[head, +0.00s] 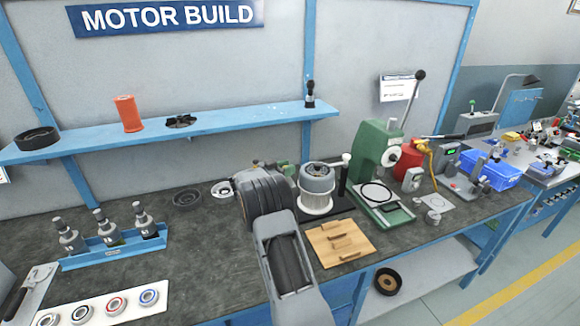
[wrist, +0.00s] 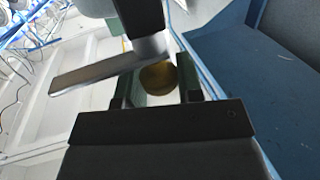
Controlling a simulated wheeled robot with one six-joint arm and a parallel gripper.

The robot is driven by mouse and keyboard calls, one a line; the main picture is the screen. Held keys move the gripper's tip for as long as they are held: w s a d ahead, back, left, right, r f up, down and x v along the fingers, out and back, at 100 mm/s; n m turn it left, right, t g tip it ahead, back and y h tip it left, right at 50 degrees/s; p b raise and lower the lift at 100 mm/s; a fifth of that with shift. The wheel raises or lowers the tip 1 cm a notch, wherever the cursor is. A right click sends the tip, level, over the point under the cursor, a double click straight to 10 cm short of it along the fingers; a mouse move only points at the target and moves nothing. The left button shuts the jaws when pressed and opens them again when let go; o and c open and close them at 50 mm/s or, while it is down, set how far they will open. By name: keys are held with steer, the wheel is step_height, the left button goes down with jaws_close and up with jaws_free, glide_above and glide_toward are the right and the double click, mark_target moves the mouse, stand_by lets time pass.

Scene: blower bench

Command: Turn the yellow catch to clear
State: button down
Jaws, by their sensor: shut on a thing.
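My gripper (wrist: 157,72) shows in the wrist view with a finger on each side of a rounded, dull yellow-brown piece (wrist: 157,80), which looks like the yellow catch. The jaws are shut on it. It is in shadow, so its angle is hard to read. A grey flat bar (wrist: 95,74) runs left from a grey block just beyond the fingers. In the head view, my arm hides the gripper and the catch. A grey motor housing (head: 317,180) on a white round base stands to the right of my arm.
A green press (head: 378,150) with a tall lever stands right of the housing. A wooden board (head: 338,242) lies in front. A blue rack (head: 112,247) of tools and a white ring tray (head: 100,308) are at left. A blue shelf (head: 230,122) runs behind.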

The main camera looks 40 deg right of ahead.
steer(key=shift+r, duration=0.2)
steer(key=c, duration=1)
jaws_free()
steer(key=shift+s+d, duration=0.1)
steer(key=shift+d, duration=0.05)
steer(key=shift+o, duration=1.1)
steer(key=shift+f, duration=0.1)
steer(key=shift+a, duration=0.2)
steer(key=w+a+b, duration=0.1)
steer(key=a+b, duration=0.1)
steer(key=a, duration=1.1)
steer(key=shift+w+a, duration=0.3)
steer(key=shift+w, duration=0.05)
